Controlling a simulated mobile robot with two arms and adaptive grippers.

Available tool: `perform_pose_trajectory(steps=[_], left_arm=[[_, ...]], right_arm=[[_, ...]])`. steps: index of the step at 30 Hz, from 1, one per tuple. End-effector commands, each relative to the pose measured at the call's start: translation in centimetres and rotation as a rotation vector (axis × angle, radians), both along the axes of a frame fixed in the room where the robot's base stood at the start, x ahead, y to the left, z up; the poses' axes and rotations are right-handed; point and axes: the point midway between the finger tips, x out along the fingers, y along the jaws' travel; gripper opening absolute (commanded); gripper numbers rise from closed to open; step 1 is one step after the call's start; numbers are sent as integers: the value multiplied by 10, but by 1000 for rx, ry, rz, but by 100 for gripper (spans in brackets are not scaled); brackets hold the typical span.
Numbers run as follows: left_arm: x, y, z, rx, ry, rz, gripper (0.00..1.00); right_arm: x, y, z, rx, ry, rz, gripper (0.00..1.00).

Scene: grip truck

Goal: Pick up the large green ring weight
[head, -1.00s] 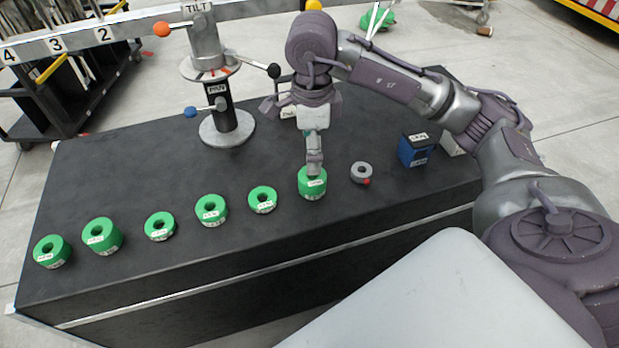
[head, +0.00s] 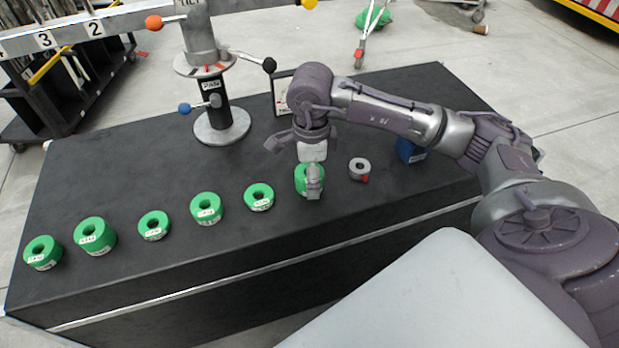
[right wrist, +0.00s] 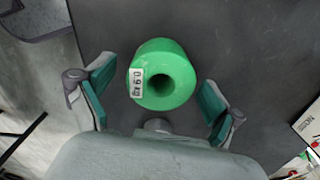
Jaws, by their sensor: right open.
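The green ring weight under my right gripper (head: 314,182) sits upright on the black table; this green ring (head: 300,178) is partly hidden by the gripper in the head view. In the right wrist view the green ring (right wrist: 163,75) has a dark central hole and a white label reading about 0.9 kg. There the open right gripper (right wrist: 158,103) has one finger to each side of the ring, with gaps, and is not touching it. Further green rings stand in a row to the left, among them a large one (head: 96,236) and a smaller one (head: 259,197). My left gripper is not in view.
A small grey ring (head: 359,169) with a red part stands just right of the gripper. A blue box (head: 410,151) is further right, partly behind my arm. A metal post (head: 221,118) with coloured-knob levers rises at the back. The black table (head: 120,195) has clear room behind the rings.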

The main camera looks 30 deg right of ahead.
Motion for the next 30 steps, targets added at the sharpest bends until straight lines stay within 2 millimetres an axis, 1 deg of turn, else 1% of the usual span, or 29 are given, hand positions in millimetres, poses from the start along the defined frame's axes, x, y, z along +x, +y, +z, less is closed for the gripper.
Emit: perform_pose_trajectory(steps=[1, 2, 3, 11, 12, 15, 23, 26, 30], left_arm=[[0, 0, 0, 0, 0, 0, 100], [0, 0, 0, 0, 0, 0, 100], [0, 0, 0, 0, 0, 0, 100], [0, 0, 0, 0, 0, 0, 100], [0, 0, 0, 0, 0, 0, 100], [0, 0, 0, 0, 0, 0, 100], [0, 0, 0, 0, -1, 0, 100], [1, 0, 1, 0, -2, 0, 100], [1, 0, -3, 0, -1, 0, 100]], right_arm=[[0, 0, 0, 0, 0, 0, 91], [0, 0, 0, 0, 0, 0, 86], [0, 0, 0, 0, 0, 0, 79], [0, 0, 1, 0, 0, 0, 36], [0, 0, 1, 0, 0, 0, 29], [1, 0, 2, 2, -3, 0, 14], [1, 0, 3, 1, -4, 0, 14], [1, 0, 7, 1, -4, 0, 14], [2, 0, 18, 1, -6, -1, 14]])
